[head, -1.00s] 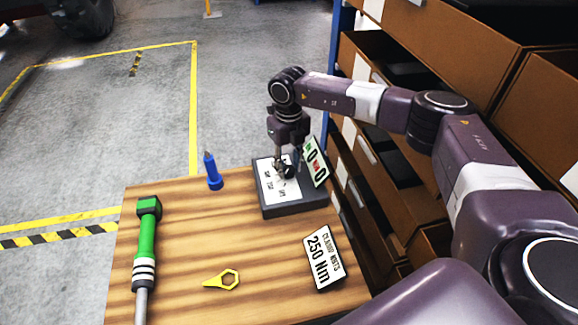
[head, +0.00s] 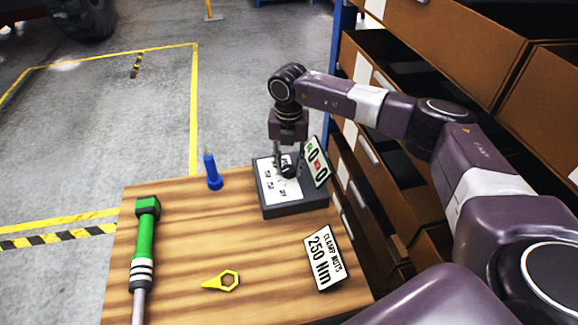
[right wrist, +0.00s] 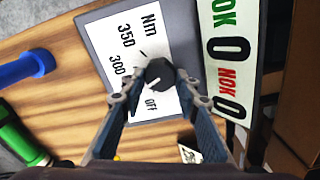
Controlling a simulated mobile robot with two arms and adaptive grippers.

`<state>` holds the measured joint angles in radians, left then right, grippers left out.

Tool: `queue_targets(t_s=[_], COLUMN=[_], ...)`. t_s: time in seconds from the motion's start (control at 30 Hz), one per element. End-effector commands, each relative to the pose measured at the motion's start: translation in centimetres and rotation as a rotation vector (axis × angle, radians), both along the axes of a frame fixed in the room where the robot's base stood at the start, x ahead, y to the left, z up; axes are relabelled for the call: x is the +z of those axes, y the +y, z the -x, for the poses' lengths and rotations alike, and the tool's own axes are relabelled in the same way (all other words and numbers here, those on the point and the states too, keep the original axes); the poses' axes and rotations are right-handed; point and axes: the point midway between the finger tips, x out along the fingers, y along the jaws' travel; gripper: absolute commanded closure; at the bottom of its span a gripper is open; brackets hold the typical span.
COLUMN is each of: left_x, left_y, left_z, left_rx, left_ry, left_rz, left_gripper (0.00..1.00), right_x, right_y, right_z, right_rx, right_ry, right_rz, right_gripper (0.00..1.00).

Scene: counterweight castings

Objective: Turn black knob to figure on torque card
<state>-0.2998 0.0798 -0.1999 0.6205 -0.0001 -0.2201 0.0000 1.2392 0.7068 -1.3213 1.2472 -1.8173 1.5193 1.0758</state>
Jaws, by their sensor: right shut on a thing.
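The black knob (right wrist: 161,73) sits on the white dial plate (right wrist: 108,42) of a dark grey tester box (head: 296,208). The plate reads Nm, 350, 300 and OFF; the rest is hidden in the right wrist view. A white line on the knob points to the lower left there. My right gripper (head: 288,172) comes down from above and is shut on the knob, one finger on each side. The torque card (head: 323,258) reads "CLAMP NUTS 250 Nm" and stands at the table's right front. My left gripper is not in view.
An OK/NOK counter board (head: 316,162) showing zeros stands close beside the gripper. A green torque wrench (head: 147,228), a blue pointed tool (head: 212,171) and a yellow ring tag (head: 222,281) lie or stand on the wooden table (head: 200,245). Drawers (head: 395,170) border the right.

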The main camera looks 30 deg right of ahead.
Motion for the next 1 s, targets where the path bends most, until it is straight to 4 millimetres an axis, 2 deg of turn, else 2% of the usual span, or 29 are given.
queue_targets(t_s=[0.47, 0.5, 0.63, 0.67, 1.0], left_x=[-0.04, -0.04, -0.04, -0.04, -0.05], left_y=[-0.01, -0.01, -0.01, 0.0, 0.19], left_z=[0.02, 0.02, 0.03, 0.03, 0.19], left_rx=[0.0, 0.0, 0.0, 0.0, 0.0], left_ry=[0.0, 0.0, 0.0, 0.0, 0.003], left_rz=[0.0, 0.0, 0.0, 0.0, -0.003], left_gripper=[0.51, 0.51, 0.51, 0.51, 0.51], right_x=[-0.01, -0.01, -0.01, -0.01, 0.46], right_y=[-0.03, -0.04, -0.03, -0.03, -0.01], right_z=[-0.03, -0.04, -0.03, -0.03, -0.06], right_rx=[-0.018, -0.018, -0.018, -0.018, -0.018], right_ry=[-0.001, -0.001, -0.001, -0.001, -0.001], right_rz=[0.001, 0.001, 0.001, 0.001, 0.0], right_gripper=[0.95, 0.7, 0.55, 0.53, 0.53])
